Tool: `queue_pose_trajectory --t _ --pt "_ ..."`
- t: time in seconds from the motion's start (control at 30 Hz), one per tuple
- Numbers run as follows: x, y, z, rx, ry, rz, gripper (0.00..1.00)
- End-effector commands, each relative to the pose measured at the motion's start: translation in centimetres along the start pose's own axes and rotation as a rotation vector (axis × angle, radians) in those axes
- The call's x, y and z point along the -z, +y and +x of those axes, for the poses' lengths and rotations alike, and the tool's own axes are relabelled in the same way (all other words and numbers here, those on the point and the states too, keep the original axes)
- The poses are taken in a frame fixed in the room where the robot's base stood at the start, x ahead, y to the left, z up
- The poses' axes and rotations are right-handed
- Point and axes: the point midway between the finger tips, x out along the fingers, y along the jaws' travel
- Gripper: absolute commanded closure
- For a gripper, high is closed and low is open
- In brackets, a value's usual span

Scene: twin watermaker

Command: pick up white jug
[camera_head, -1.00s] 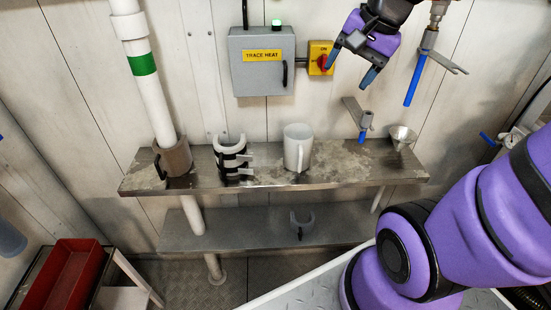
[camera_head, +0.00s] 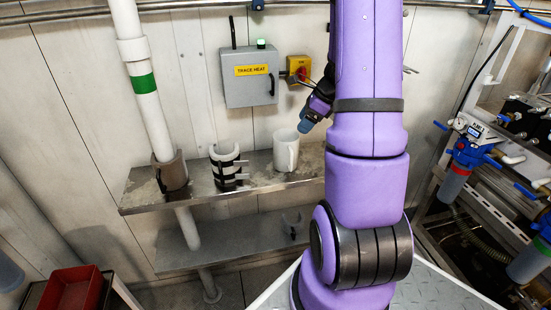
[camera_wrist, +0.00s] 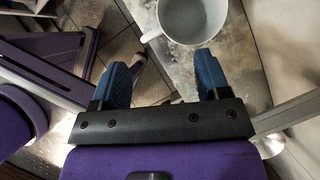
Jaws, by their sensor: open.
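The white jug (camera_head: 286,150) stands upright on the metal shelf (camera_head: 205,197), right of the black and white clamp-like piece. In the wrist view the jug (camera_wrist: 193,18) shows from above at the top, with its mouth open and part of its rim cut off by the frame edge. Its handle (camera_wrist: 150,37) points to the lower left. My gripper (camera_wrist: 163,77) is open and empty, with two blue fingertips just short of the jug. In the head view my gripper (camera_head: 306,121) is just above and right of the jug, partly hidden by my arm.
A grey clamp-like piece with black bands (camera_head: 225,166) stands left of the jug. A white pipe with a brown collar (camera_head: 171,171) stands at the shelf's left. A grey trace heat box (camera_head: 250,85) is on the wall behind. A red tray (camera_head: 72,289) is at lower left.

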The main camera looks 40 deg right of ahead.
Motion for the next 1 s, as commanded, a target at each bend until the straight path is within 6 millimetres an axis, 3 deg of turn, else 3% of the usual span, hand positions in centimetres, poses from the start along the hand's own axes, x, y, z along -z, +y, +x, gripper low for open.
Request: queue_pose_trajectory --t 0.3,0.57,0.83,1.0 --pt "0.2 0.0 4.1 -0.002 0.000 0.010 0.31" --pt "0.1 0.1 5.9 0.000 -0.001 0.008 0.31" --pt "-0.1 0.7 9.5 -0.002 0.000 0.008 0.31" --pt "-0.1 0.6 10.7 0.000 0.000 0.008 0.31"
